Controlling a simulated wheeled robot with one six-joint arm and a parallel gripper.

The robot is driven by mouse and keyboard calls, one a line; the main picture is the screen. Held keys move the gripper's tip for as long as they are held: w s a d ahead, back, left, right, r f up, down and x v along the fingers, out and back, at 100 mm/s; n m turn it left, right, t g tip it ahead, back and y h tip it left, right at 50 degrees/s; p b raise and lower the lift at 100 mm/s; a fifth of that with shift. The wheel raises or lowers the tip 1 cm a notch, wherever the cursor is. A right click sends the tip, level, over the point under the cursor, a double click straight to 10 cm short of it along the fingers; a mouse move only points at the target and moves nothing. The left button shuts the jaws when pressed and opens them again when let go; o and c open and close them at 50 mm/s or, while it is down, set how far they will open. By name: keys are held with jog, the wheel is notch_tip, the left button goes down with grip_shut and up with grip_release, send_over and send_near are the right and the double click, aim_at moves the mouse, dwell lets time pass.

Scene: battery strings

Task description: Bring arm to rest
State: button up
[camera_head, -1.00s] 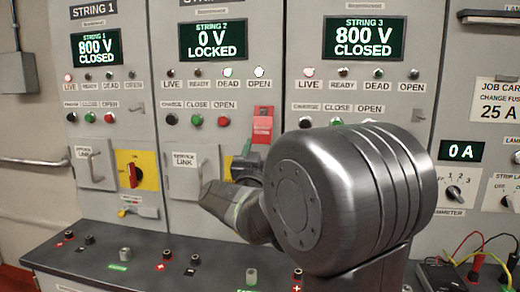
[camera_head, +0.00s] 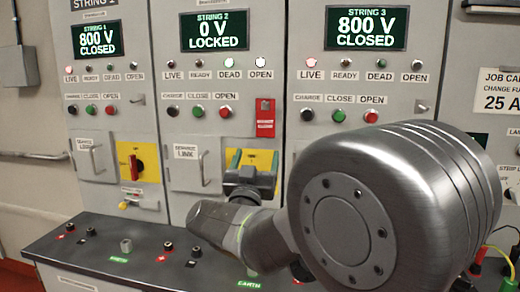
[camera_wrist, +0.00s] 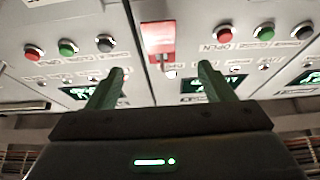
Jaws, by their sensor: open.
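My gripper (camera_head: 252,164) is in front of the lower right of the String 2 panel (camera_head: 209,76), before its yellow switch plate (camera_head: 262,158). In the wrist view its two green fingers (camera_wrist: 161,86) stand apart with nothing between them. A red tag (camera_wrist: 158,40) on the panel shows beyond the gap between them, and it also shows above the gripper in the head view (camera_head: 265,118). My arm's large grey joint fills the lower right of the head view and hides the lower part of the String 3 panel.
The String 2 display (camera_head: 214,30) reads 0 V LOCKED, with DEAD and OPEN lamps lit. String 1 (camera_head: 97,40) and String 3 (camera_head: 366,28) read 800 V CLOSED. A dark ledge (camera_head: 75,255) with several terminals runs below. A meter with leads is partly visible at far right.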

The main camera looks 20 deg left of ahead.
jog(key=v, duration=0.6)
jog(key=shift+b, duration=0.35)
jog(key=p+x, duration=0.2)
jog(key=x, duration=1.2)
jog(key=shift+s+p, duration=0.1)
jog(key=shift+p, duration=0.25)
jog(key=shift+s+d+r+p, duration=0.15)
jog(key=shift+s+p, duration=0.15)
jog(key=shift+s, duration=0.2)
